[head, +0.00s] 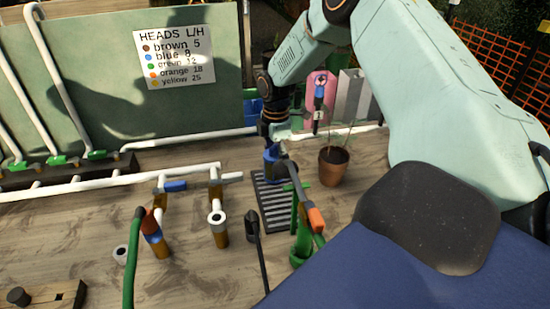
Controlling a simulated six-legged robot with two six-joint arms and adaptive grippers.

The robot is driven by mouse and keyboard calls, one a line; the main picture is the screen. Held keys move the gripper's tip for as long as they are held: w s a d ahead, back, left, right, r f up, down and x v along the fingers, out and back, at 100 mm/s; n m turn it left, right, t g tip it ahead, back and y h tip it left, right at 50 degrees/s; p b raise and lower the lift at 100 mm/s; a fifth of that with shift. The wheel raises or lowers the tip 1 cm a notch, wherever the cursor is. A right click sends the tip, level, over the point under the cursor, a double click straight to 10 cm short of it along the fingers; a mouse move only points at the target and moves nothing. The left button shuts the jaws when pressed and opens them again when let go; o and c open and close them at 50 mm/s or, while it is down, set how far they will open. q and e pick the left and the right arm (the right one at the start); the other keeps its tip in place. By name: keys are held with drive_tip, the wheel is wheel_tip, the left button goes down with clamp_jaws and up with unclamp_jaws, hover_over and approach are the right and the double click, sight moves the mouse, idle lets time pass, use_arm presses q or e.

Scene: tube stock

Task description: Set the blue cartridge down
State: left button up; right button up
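The blue cartridge (271,159) is at the tip of my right gripper (274,145), over the far end of a dark slatted grate (272,192). My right arm reaches in from the right and bends down to it. The gripper's fingers look closed around the cartridge's top, though they are small and dark here. I cannot tell whether the cartridge's lower end touches the grate. My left gripper is not in view.
White pipes, a capped post (218,232) and a black-headed tool (252,226) are to the left.

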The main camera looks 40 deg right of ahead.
sight(277, 154)
drive_tip(key=shift+o, duration=0.6)
drive_tip(key=shift+s+r, duration=0.35)
drive_tip(key=shift+s, duration=0.2)
drive_tip(key=shift+w+d+f, duration=0.1)
drive_tip(key=shift+w+f, duration=0.05)
drive_tip(key=shift+w, duration=0.25)
drive_tip(key=shift+w+r, duration=0.2)
drive_tip(key=shift+r, duration=0.1)
drive_tip(key=r, duration=0.9)
drive_tip(key=shift+s+r, duration=0.35)
drive_tip(key=shift+w+r, duration=0.3)
drive_tip(key=shift+r, duration=0.4)
drive_tip(key=shift+s, duration=0.1)
drive_tip(key=shift+s+r, duration=0.15)
drive_tip(key=shift+s, duration=0.05)
